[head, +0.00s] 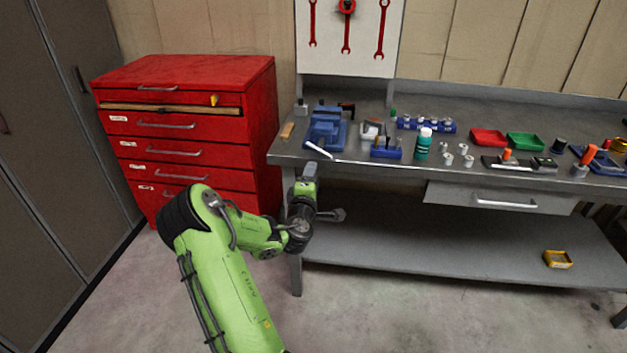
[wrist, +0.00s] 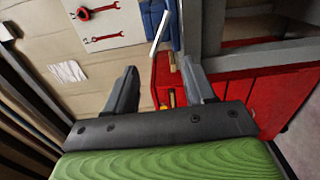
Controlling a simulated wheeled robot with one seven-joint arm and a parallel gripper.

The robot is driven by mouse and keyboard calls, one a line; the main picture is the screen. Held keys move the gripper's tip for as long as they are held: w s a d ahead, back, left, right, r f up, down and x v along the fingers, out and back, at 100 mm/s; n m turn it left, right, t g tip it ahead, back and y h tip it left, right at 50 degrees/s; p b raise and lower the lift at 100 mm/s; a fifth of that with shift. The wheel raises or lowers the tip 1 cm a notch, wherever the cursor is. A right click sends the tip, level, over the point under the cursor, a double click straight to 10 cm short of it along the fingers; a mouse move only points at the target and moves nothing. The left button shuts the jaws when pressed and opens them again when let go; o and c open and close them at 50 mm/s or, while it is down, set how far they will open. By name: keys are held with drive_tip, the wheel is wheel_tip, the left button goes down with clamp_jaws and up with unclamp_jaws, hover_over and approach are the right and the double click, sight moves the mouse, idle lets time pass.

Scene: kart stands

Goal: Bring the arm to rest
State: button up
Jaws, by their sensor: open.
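My green arm reaches up from the bottom of the head view and bends at the elbow, in front of the workbench (head: 350,158). My gripper (head: 310,171) is at the bench's left front corner, just below the blue vise (head: 325,130) in the picture. In the wrist view my gripper (wrist: 157,72) has its two dark fingers spread apart. Nothing is held between them. Whether the gripper touches the bench edge cannot be told.
A red drawer cabinet (head: 180,170) stands left of the bench, its top drawer slightly open. A bottle (head: 423,144), a red tray (head: 489,138) and a green tray (head: 525,141) stand on the bench. A yellow bin (head: 557,259) is on the lower shelf. The front floor is clear.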

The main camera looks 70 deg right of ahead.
idle(0.4)
drive_tip(key=w+a+r+m+t+y+p, duration=0.1)
drive_tip(key=w+a+r+m+y+p, duration=0.25)
drive_tip(key=a, duration=0.65)
drive_tip(key=w+a+r+m+y+p, duration=0.25)
drive_tip(key=a+r+y, duration=0.2)
drive_tip(key=a, duration=0.45)
drive_tip(key=w+a+r+m+t+y+p, duration=0.1)
drive_tip(key=w+a+r+m+y+p, duration=0.25)
drive_tip(key=a, duration=0.65)
drive_tip(key=s+a+r+n+y+p, duration=0.1)
drive_tip(key=s+a, duration=0.3)
drive_tip(key=a, duration=0.4)
drive_tip(key=s+a+r+n+y, duration=0.3)
drive_tip(key=s+a+r, duration=0.1)
drive_tip(key=a, duration=0.4)
drive_tip(key=s+a+r+n+y+p, duration=0.1)
drive_tip(key=s+a+r+n+y, duration=0.1)
drive_tip(key=a, duration=0.5)
drive_tip(key=shift+s+a+r+n+p, duration=0.4)
drive_tip(key=shift+s+r, duration=0.35)
drive_tip(key=shift+s, duration=0.5)
